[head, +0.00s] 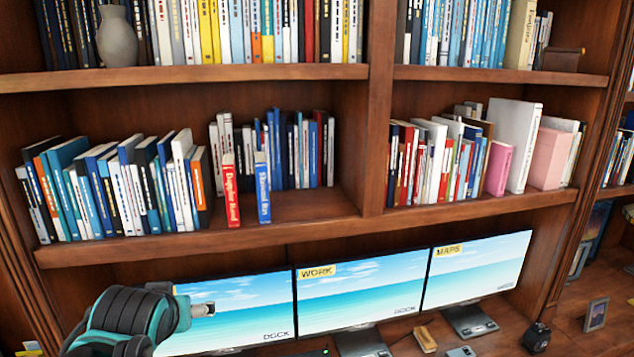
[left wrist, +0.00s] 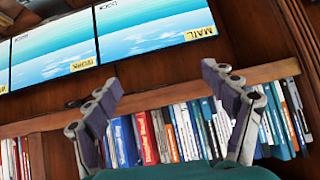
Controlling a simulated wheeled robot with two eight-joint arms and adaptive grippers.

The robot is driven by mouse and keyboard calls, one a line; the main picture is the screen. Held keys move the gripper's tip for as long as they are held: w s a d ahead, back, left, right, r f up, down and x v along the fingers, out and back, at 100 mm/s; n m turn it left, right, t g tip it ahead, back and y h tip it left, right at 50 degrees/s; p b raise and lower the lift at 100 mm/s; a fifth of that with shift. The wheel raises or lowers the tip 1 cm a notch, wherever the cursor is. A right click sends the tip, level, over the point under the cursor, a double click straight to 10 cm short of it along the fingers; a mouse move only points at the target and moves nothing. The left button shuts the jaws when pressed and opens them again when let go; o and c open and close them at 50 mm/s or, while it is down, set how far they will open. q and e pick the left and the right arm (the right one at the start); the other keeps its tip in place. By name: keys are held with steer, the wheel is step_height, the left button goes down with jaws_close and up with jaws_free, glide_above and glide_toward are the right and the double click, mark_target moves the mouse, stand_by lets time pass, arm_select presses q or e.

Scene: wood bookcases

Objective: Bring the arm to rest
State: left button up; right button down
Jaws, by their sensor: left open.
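My left arm comes in at the lower left of the head view. My left gripper (head: 204,309) is in front of the left monitor (head: 248,300), below the middle shelf. In the left wrist view the gripper (left wrist: 162,79) has its two fingers spread wide apart, with nothing between them. That view is turned over, with the monitors above and the shelf books below. My right gripper is in neither view.
The middle shelf (head: 290,222) holds book rows, with a red book (head: 230,192) and a blue book (head: 262,188) standing forward. Two more monitors (head: 350,293) (head: 478,267) stand on the desk. A vase (head: 116,36) is on the upper shelf.

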arm_select(q)
steer(key=s+d+f+m+h+b, duration=0.1)
steer(key=s+f+b, duration=0.3)
steer(key=f, duration=0.8)
steer(key=s+d+f+g+h+b, duration=0.1)
steer(key=s+d+f+b, duration=0.2)
steer(key=f, duration=1)
steer(key=s+d+f+m+g+b, duration=0.1)
steer(key=s+d+f+b, duration=0.2)
steer(key=f, duration=0.9)
steer(key=s+b, duration=0.1)
steer(key=b, duration=0.2)
steer(key=shift+s+d+f+m+h, duration=0.25)
steer(key=shift+s+d+m+h, duration=0.05)
steer(key=shift+s+h, duration=0.1)
